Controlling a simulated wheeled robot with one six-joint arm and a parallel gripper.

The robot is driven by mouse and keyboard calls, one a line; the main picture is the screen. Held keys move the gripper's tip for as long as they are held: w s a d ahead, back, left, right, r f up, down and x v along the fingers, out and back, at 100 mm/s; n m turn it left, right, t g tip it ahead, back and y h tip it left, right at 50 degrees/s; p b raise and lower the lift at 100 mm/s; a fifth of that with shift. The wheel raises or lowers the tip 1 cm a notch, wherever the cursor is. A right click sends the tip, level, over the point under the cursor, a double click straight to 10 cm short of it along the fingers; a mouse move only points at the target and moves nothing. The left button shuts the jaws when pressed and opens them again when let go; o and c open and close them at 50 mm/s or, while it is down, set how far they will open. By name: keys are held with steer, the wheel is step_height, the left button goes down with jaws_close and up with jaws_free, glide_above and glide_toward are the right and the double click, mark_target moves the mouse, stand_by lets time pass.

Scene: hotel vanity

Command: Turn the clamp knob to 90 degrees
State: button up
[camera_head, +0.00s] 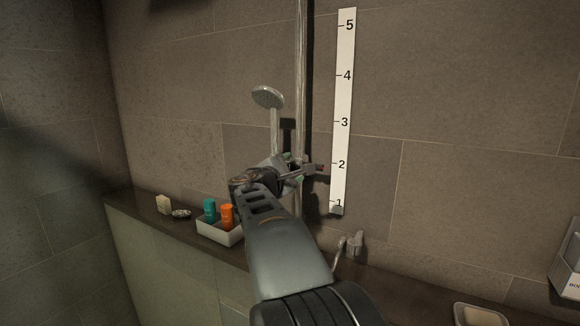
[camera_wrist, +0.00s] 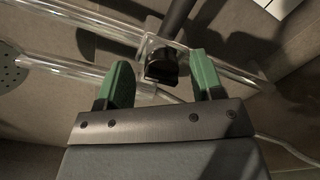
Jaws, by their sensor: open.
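The clamp knob (camera_wrist: 162,66) is black and shows in the wrist view, inside a clear, shiny clamp bracket (camera_wrist: 148,45) on the shower rail (camera_wrist: 235,72). My gripper (camera_wrist: 163,80) is open, with one green fingertip on each side of the knob. Gaps show between the knob and both fingertips, so neither appears to touch it. In the head view my gripper (camera_head: 296,168) is at the vertical rail (camera_head: 301,80), near mark 2 of the white scale strip (camera_head: 343,100). My wrist and gripper hide most of the clamp there, and the knob's angle cannot be read.
The hand shower (camera_head: 268,97) stands left of the rail. Below is a ledge (camera_head: 135,205) with a white tray (camera_head: 219,232) holding a teal bottle (camera_head: 210,211) and an orange bottle (camera_head: 227,215). A tap (camera_head: 355,243) sits low right of my arm. A hose (camera_wrist: 290,149) crosses behind my gripper.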

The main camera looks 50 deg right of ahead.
steer(key=shift+c, duration=0.4)
steer(key=c, duration=0.8)
steer(key=shift+c, duration=0.2)
steer(key=shift+m+b, duration=0.3)
steer(key=shift+b, duration=0.25)
steer(key=shift+r+m+b, duration=0.15)
steer(key=shift+m+b, duration=8.45)
steer(key=shift+b, duration=0.25)
steer(key=shift+r, duration=0.1)
